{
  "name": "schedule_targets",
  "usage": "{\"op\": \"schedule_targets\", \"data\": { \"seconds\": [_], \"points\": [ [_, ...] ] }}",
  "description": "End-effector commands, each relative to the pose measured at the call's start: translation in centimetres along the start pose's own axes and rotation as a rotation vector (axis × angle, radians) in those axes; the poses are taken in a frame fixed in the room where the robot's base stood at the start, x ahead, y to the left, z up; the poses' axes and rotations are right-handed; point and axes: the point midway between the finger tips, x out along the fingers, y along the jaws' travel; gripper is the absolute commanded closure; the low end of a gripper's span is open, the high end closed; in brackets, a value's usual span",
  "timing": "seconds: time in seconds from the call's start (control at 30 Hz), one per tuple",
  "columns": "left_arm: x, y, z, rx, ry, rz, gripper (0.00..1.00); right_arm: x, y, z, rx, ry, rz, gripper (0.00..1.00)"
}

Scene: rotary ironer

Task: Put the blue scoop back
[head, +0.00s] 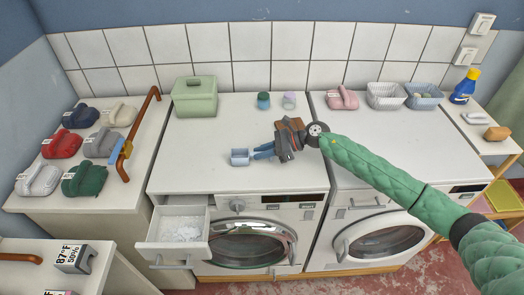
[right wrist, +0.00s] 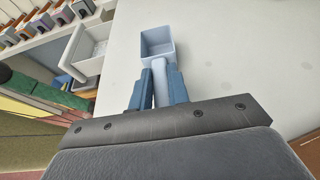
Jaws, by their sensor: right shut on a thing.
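The light blue scoop (head: 240,157) is over the white top of the left washing machine (head: 200,140), its square cup to the left of my right gripper (head: 259,151). In the right wrist view the scoop's open cup (right wrist: 158,44) looks empty, and its handle lies between the two blue fingers of my right gripper (right wrist: 158,72). The gripper is shut on the handle. I cannot tell whether the scoop touches the machine top. My left gripper is not in view.
An open drawer (head: 153,234) with white powder (head: 182,231) juts from the left machine's front. The machine top's middle is clear.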

Motion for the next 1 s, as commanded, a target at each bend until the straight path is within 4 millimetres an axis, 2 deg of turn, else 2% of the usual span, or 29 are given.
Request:
{"op": "schedule_targets", "data": {
  "seconds": [0.47,0.5,0.57,0.6,1.0],
  "points": [
    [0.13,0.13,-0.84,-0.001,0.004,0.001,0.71,0.11,0.00,-0.25,0.000,0.000,0.000,1.00],
    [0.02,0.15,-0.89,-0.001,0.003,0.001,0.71,0.08,0.00,-0.19,0.000,0.000,0.000,0.75],
    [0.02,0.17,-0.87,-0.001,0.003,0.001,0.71,0.09,0.00,-0.19,0.000,0.000,0.000,0.63],
    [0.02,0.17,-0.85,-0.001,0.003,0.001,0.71,0.09,0.00,-0.19,0.000,0.000,0.000,0.61],
    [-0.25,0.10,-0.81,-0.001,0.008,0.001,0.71,-0.01,0.00,0.06,0.000,0.000,0.000,0.61]
  ]
}}
